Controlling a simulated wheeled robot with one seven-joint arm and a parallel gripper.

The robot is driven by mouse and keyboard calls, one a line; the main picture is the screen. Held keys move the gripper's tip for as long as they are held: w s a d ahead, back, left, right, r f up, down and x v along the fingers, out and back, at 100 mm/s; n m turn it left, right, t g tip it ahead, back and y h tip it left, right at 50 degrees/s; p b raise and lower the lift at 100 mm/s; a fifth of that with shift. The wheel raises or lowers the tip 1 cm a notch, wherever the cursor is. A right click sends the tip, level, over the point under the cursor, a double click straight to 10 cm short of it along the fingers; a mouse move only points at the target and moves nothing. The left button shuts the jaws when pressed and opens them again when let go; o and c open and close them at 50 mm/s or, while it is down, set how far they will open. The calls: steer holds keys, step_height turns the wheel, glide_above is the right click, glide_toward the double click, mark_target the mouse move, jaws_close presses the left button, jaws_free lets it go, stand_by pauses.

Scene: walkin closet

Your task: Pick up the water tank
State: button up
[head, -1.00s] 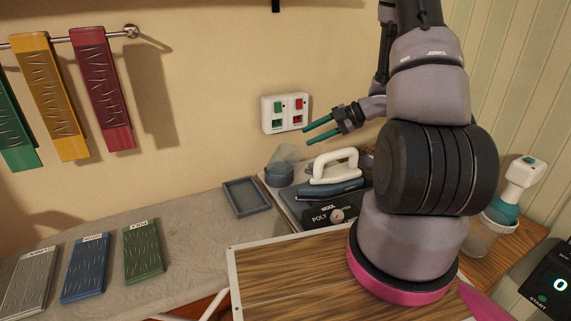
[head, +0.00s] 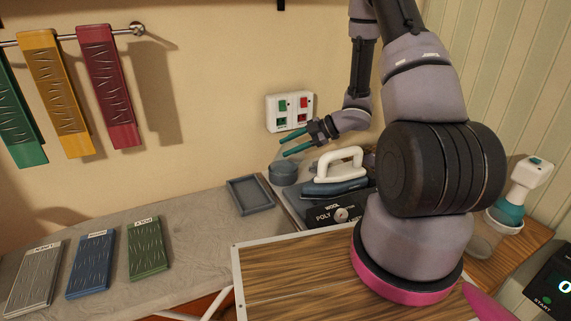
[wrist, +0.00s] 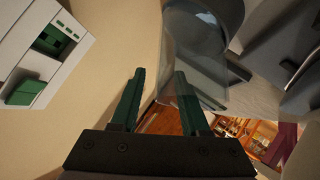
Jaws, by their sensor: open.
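A see-through container with a grey-blue round part, which looks like the water tank (head: 283,174), stands beside the iron at the back. In the wrist view its clear wall (wrist: 194,40) is close in front of my gripper, overlapping the right finger's tip. My gripper (head: 283,148) is open, with two teal fingers just above the grey-blue part in the head view. In the wrist view the space between the fingers (wrist: 160,76) holds nothing. Whether a finger touches the tank I cannot tell.
The iron (head: 334,186) with its white handle is right of the tank. A wall panel (head: 290,110) with green and red switches is close behind my gripper. An empty grey tray (head: 250,195) lies at left. A sprayer-topped clear jug (head: 487,235) stands far right.

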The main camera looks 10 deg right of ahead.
jaws_close()
stand_by(1.3)
